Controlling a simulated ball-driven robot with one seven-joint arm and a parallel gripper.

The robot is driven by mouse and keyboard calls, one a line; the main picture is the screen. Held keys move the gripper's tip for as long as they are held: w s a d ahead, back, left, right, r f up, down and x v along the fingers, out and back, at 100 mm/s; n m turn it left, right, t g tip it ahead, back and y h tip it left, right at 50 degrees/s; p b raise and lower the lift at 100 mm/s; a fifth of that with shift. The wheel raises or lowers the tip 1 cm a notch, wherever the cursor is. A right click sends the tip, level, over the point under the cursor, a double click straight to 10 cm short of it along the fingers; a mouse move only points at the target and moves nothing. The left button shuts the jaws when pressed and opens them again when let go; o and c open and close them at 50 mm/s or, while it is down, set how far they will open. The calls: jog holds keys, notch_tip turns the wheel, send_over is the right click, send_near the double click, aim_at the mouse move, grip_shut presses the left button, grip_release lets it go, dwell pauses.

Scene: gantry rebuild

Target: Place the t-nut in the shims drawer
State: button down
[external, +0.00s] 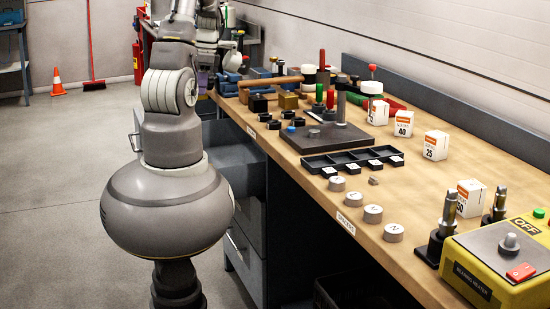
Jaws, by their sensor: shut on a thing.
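My arm rises from my round base at the left of the external view and leaves the top of the picture. More grey links show beside it near the top, but I cannot make out my gripper's fingers or anything held in them. A dark grey drawer (236,165) under the bench stands pulled out, partly hidden behind my base. Closed drawers (246,262) show below it. No readable label tells which one is the shims drawer. A small brownish piece (374,180) lies on the bench by the compartment tray; I cannot tell whether it is the t-nut.
The wooden bench (405,262) holds a black compartment tray (340,169), a dark plate with a post (323,138), several round metal pieces (373,214), small white boxes (436,145) and a yellow bearing heater (470,272). The floor (60,200) at left is open. A cone (57,83) stands far back.

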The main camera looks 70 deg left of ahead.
jog(key=s+a+n, duration=0.1)
jog(key=s+n, duration=0.1)
jog(key=s, duration=0.2)
notch_tip(320, 180, down, 33)
jog(key=b, duration=0.5)
jog(key=shift+w+a, duration=0.15)
jog(key=shift+w+f, duration=0.1)
jog(key=shift+f, duration=0.1)
jog(key=w+b, duration=0.1)
jog(key=w, duration=0.3)
jog(key=shift+w+b, duration=0.1)
jog(key=shift+b, duration=0.2)
jog(key=shift+f+b, duration=0.35)
jog(key=shift+f, duration=0.25)
jog(key=shift+s, duration=0.2)
jog(key=shift+r, duration=0.1)
